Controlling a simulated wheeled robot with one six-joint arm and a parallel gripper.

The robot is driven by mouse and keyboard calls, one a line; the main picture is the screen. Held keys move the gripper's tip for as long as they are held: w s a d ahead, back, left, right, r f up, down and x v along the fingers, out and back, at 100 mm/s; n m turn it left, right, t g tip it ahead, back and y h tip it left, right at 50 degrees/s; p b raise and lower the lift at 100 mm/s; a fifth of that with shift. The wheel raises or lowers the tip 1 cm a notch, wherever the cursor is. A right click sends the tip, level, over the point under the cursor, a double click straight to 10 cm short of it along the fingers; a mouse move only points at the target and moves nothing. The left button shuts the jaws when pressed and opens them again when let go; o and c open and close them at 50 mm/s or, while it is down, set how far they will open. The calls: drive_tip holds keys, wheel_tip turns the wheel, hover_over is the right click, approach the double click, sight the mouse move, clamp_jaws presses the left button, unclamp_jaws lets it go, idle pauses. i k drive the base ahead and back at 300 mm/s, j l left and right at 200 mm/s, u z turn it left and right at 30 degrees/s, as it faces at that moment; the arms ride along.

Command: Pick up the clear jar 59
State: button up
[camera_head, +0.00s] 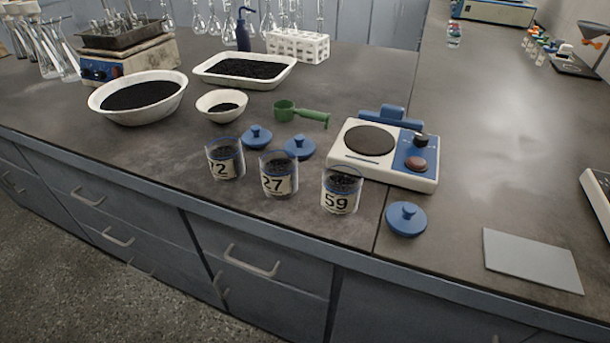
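The clear jar 59 (341,193) stands upright near the front edge of the dark bench, with a white label reading 59 and dark grains inside. It has no lid on it. Two similar open jars stand to its left: jar 27 (279,177) and jar 72 (225,161). A blue lid (406,218) lies on the bench to the right of jar 59. My gripper is not in view.
A white and blue hotplate-like device (385,153) stands close behind jar 59. Two more blue lids (257,137) and a green scoop (302,114) lie behind the jars. A grey flat plate (532,260) lies at right. Bowls (138,98) of black grains stand at left.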

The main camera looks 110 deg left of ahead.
sight(342, 178)
drive_tip(key=u, duration=3.5)
drive_tip(key=i+l, duration=0.05)
drive_tip(key=l, duration=0.05)
